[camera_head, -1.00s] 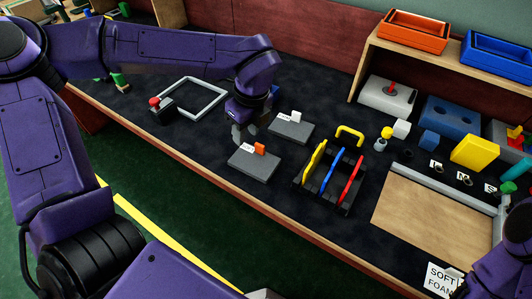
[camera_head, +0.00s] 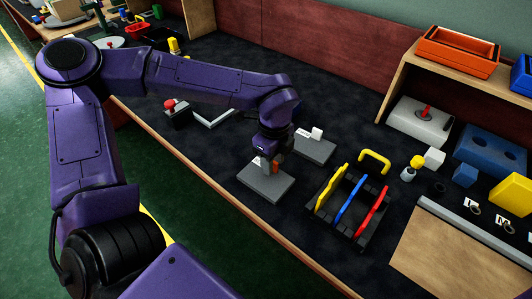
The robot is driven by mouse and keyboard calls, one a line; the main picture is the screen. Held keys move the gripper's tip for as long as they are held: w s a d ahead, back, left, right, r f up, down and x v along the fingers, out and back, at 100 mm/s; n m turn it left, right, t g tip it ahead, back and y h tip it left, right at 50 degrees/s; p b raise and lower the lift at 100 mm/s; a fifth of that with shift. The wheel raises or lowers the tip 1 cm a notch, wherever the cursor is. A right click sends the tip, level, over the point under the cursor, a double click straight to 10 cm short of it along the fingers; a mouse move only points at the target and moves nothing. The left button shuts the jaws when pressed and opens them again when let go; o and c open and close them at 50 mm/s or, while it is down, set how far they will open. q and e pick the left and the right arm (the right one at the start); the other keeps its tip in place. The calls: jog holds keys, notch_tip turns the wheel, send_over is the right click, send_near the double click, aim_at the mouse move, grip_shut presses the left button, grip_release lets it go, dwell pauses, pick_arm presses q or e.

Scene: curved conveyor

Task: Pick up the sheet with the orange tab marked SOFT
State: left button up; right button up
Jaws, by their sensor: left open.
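The grey sheet with the orange tab (camera_head: 266,187) lies flat on the dark bench top, left of the middle of the bench. Its orange tab shows only in part behind my fingers, beside a small white label too small to read. My left gripper (camera_head: 268,163) points down over the sheet, its fingers at the tab. It is open; I cannot tell whether the fingers touch the tab. A second grey sheet with a white tab (camera_head: 316,150) lies just behind and to the right. My right gripper is out of view.
A black rack (camera_head: 343,222) with yellow, blue and red upright pieces stands close to the right. A yellow handle (camera_head: 375,160) is behind it. A red button box (camera_head: 178,113) and a pale frame lie to the left. A wooden board (camera_head: 440,250) lies at the front right.

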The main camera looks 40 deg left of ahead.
pick_arm(q)
grip_shut()
jog(key=shift+r, duration=0.1)
